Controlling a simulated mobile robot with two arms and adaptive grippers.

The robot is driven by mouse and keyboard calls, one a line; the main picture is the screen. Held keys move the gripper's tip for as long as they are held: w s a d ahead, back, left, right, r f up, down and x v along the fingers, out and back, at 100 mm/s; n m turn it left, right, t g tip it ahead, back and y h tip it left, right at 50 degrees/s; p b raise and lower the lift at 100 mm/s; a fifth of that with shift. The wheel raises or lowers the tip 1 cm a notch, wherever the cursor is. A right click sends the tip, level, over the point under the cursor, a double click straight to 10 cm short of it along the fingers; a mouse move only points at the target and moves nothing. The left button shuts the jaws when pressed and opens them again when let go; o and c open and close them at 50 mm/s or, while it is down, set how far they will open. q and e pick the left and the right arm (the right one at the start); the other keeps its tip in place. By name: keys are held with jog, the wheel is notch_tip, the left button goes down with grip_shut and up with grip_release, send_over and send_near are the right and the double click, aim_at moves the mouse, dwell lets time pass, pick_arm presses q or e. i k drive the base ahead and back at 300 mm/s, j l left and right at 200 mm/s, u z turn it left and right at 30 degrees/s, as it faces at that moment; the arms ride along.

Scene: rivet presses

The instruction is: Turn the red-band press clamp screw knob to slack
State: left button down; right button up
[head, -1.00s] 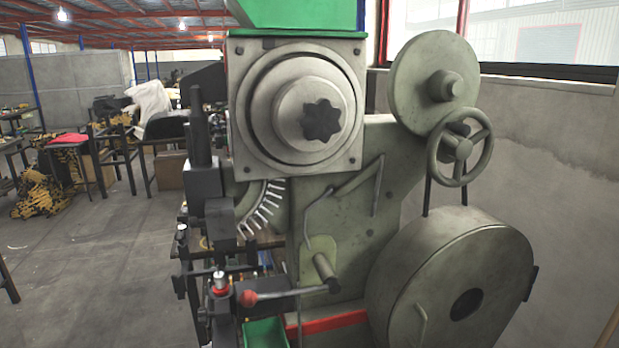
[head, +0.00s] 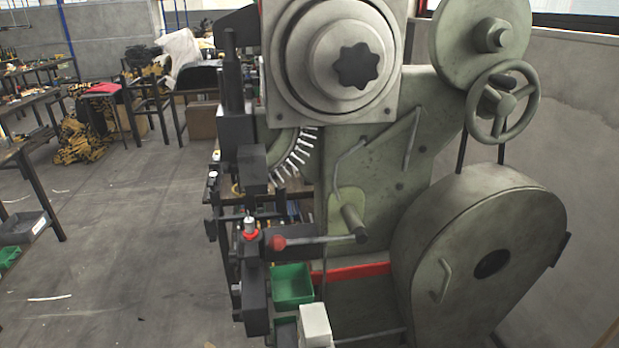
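A large grey-green press (head: 385,170) fills the middle and right of the head view. A red band (head: 365,272) runs along its lower front. A black lobed knob (head: 357,68) sits at the centre of the round stepped hub on the press's upper face. Nothing touches this knob. A small upright silver pin with a red ring (head: 250,230) stands on the black fixture at the lower left of the press. I cannot tell how tight any screw is. Neither of my grippers is in view.
A lever with a red ball (head: 276,243) sticks out to the left. A green bin (head: 292,286) and a pale block (head: 315,326) sit low in front. A spoked handwheel (head: 503,102) is at right. Open floor (head: 140,240) lies left, with tables and a grey bin (head: 25,228).

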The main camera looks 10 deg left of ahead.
aim_at(233, 258)
jog(key=k+j, duration=0.1)
jog(key=j, duration=0.6)
jog(key=k+j, duration=0.1)
jog(key=j, duration=0.9)
jog(key=i+j, duration=0.1)
jog(key=i+z, duration=0.05)
jog(key=i, duration=0.05)
